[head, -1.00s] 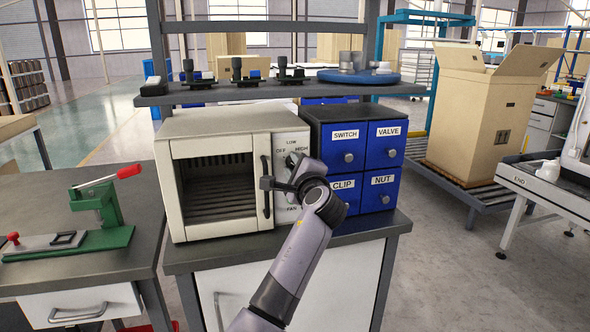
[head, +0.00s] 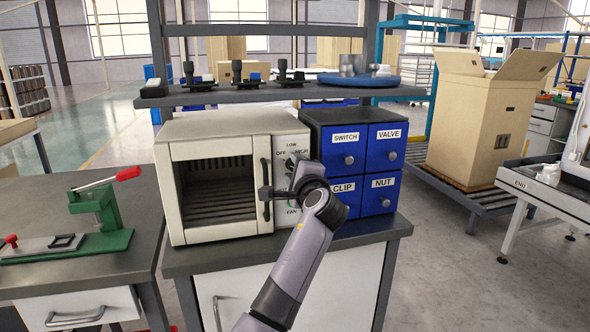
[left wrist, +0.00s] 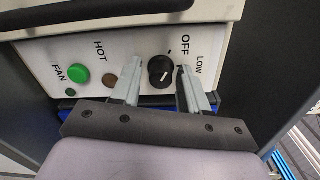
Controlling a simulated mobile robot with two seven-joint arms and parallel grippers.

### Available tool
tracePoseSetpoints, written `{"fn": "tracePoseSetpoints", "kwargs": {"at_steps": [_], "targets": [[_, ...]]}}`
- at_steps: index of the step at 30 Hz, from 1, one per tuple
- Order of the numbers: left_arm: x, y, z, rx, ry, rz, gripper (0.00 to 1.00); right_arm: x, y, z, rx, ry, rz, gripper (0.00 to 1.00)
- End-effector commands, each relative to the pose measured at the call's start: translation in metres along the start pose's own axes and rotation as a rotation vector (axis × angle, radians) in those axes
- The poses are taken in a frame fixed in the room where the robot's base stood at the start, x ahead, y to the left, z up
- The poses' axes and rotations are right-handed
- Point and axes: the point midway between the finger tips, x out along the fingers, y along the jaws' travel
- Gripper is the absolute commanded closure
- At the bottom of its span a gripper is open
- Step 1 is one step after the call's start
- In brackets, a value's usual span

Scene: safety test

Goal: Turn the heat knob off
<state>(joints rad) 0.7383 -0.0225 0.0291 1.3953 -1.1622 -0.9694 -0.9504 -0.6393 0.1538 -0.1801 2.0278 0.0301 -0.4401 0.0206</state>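The black heat knob (head: 291,162) is on the white control panel of the cream oven, below the OFF, LOW and HIGH labels. In the left wrist view the knob (left wrist: 161,72) has a white pointer mark; I cannot tell for certain which label it points to. My left gripper (left wrist: 159,80) is open, with one finger on each side of the knob and a visible gap to each. In the head view my left gripper (head: 283,185) is in front of the panel and hides part of it. My right gripper is not in view.
A green FAN button (left wrist: 78,74) and a brownish HOT light (left wrist: 110,79) sit beside the knob. The oven door handle (head: 265,188) is left of the gripper. Blue labelled drawers (head: 366,147) stand at the right. A shelf (head: 230,94) runs above.

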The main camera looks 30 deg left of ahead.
Motion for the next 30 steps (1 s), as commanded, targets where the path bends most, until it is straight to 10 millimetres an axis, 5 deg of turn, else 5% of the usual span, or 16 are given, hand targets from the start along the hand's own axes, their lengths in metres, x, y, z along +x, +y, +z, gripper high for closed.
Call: {"fn": "tracePoseSetpoints", "kwargs": {"at_steps": [11,24,30], "targets": [[-0.003,-0.001,0.000,0.001,0.001,-0.003,0.48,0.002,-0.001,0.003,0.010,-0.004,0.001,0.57],[-0.060,0.000,-0.001,0.001,0.003,-0.001,0.48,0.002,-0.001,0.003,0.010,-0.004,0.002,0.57],[-0.071,0.000,0.000,0.001,0.000,-0.001,0.48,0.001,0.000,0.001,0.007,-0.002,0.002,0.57]]}}
